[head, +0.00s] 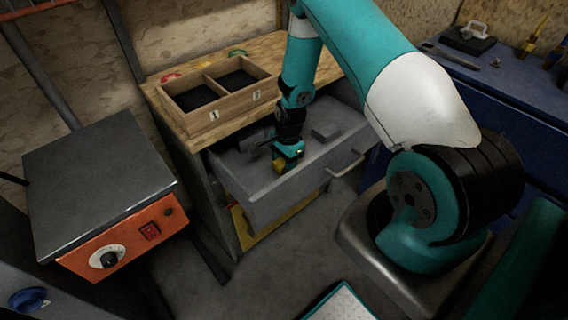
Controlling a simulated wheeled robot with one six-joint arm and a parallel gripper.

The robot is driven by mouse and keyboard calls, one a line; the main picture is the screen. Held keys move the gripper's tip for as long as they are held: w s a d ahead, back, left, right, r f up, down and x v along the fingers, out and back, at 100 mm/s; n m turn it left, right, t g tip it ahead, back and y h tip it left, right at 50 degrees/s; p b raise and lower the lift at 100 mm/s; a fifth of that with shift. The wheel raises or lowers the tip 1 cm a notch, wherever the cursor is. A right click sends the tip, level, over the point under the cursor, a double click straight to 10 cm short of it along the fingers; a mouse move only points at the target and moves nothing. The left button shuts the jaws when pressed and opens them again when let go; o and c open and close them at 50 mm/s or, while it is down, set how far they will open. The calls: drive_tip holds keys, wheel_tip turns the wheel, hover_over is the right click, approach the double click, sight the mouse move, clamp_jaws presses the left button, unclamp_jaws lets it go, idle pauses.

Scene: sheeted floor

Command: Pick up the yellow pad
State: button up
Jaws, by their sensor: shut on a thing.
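My gripper (286,164) reaches down into an open grey drawer (285,190), near its front wall. It is shut on a small yellow thing, which I take to be the yellow pad (279,167). Only a little of the pad shows; the fingers hide the rest. I cannot tell whether the pad touches the drawer floor.
A dark block (325,131) lies in the drawer, right of my gripper. A wooden two-compartment box (222,105), marked 1 and 2, stands on the bench top above. A hot-plate-like device (100,185) with an orange front stands left. A blue workbench (500,90) is at right.

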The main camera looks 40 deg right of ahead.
wheel_tip(320, 180, up, 19)
drive_tip(key=shift+r+b, duration=0.2)
drive_tip(key=shift+b, duration=0.1)
